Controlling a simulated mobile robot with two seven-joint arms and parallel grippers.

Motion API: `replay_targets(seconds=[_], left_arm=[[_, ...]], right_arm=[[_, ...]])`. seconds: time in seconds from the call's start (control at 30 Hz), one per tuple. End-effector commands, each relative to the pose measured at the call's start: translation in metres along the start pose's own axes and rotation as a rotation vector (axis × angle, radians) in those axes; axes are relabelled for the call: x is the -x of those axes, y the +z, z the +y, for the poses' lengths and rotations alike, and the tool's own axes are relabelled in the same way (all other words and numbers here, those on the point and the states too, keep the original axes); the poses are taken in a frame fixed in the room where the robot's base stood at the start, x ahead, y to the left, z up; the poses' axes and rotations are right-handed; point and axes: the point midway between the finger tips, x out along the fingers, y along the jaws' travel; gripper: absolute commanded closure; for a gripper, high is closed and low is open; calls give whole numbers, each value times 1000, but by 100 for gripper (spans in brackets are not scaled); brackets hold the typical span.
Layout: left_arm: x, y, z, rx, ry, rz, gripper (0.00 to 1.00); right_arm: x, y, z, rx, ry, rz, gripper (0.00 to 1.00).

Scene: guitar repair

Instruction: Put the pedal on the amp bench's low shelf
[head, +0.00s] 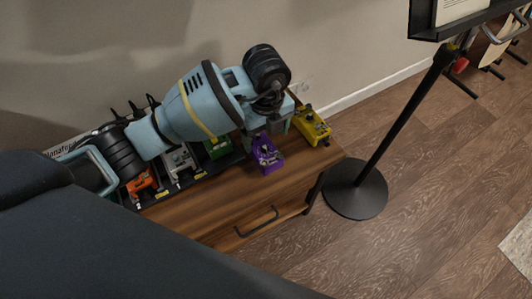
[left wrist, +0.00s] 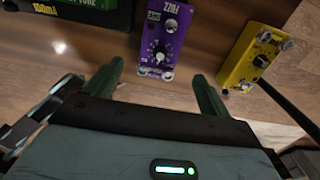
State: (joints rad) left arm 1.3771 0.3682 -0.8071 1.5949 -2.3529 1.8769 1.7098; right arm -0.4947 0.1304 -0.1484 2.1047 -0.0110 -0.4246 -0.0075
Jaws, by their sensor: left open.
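In the left wrist view the purple pedal (left wrist: 170,42) shows one large knob and the word FUZZ. A yellow pedal (head: 312,126) sits to its right near the corner; it also shows in the left wrist view (left wrist: 250,60). My left gripper (left wrist: 157,72) is open and empty, with its fingers to either side of the purple pedal's near end, apart from it. In the head view the left gripper (head: 272,132) is just behind the purple pedal. I cannot identify the low shelf.
Orange (head: 141,185), white (head: 180,162) and green (head: 217,146) pedals sit on a dark board along the wall, partly hidden by my arm. A drawer handle (head: 258,222) is on the cabinet front. A black stand's round base (head: 356,190) is on the floor to the right.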

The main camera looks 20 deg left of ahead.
Motion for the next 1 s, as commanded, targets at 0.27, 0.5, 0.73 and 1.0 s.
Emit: replay_targets(seconds=[0.27,0.5,0.73,1.0], left_arm=[[-25,0,0,-3,2,2,18],[-31,1,0,-3,1,1,18],[-61,6,2,-3,4,3,18],[-78,6,1,-4,0,1,18]], right_arm=[[-4,6,1,0,0,-7,64],[-3,10,1,-2,0,-15,64],[-9,20,2,-3,0,-29,64],[-12,23,6,-2,6,-34,64]])
